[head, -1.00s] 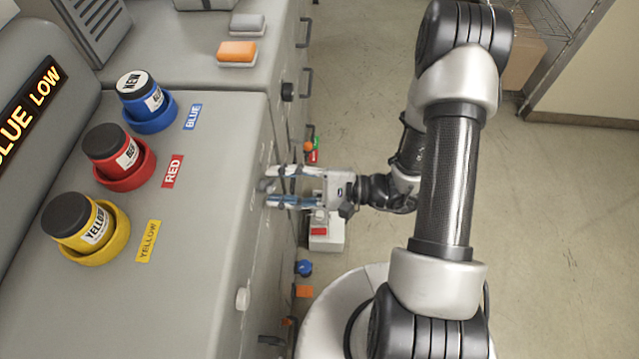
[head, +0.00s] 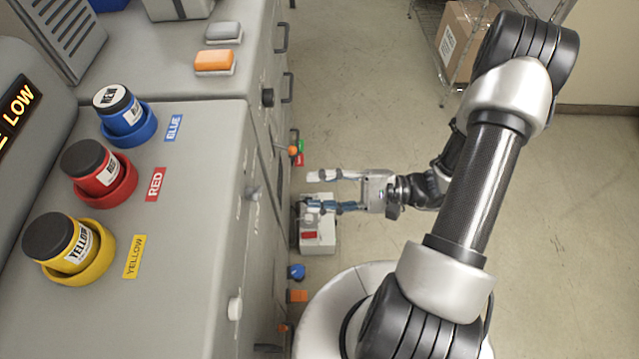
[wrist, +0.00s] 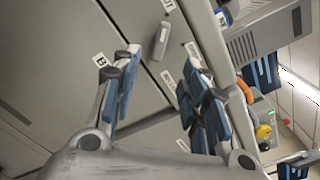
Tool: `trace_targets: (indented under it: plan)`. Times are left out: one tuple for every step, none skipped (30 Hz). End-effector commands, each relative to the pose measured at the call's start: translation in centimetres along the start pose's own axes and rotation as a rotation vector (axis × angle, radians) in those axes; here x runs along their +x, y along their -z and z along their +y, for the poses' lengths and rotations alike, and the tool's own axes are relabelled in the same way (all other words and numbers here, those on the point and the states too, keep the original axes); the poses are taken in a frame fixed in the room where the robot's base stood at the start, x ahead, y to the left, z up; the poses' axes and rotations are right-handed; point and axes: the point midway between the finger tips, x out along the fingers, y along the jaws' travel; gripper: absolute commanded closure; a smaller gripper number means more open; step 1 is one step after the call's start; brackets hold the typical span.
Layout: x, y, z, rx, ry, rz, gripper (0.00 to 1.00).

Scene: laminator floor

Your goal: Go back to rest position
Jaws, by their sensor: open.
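My gripper (head: 325,192) is open and empty in the head view, to the right of the machine's front face and apart from it. In the wrist view my gripper (wrist: 155,100) shows its two blue-padded fingers spread, with a grey lever handle (wrist: 162,40) on the cabinet panel beyond them. Some of the panel lettering is hidden behind the fingers.
The machine top (head: 190,220) holds blue (head: 122,112), red (head: 98,172) and yellow (head: 65,245) cups in matching holders. A white box with a red patch (head: 317,238) is below my gripper. A wire shelf with a cardboard box (head: 462,38) stands behind. Floor on the right is clear.

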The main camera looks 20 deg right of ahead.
Motion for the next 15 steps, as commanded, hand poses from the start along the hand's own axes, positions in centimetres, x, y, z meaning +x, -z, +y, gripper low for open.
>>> trace_targets:
  plan:
    - [0.0,0.0,0.0,0.0,0.0,0.0,0.59]
    - [0.0,0.0,0.0,0.0,0.0,0.0,0.59]
    - [0.0,0.0,0.0,0.0,0.0,0.0,0.59]
    - [0.0,0.0,0.0,0.0,0.0,0.0,0.59]
    - [0.0,0.0,0.0,0.0,0.0,0.0,0.59]
    - [0.0,0.0,0.0,0.0,0.0,0.0,0.59]
    - [0.0,0.0,0.0,0.0,0.0,0.0,0.59]
    - [0.1,-0.1,0.0,-0.001,-0.003,-0.001,0.59]
    - [0.1,-0.2,-0.1,-0.004,-0.012,-0.004,0.59]
    - [0.2,-0.4,-0.1,-0.008,-0.025,-0.007,0.59]
    - [0.3,-0.7,-0.2,-0.014,-0.043,-0.012,0.59]
    - [0.6,-1.2,-0.3,-0.024,-0.077,-0.019,0.59]
    - [0.8,-1.8,-0.3,-0.032,-0.113,-0.028,0.59]
    - [1.0,-2.4,-0.4,-0.044,-0.153,-0.035,0.59]
    - [1.4,-3.3,-0.5,-0.06,-0.216,-0.047,0.59]
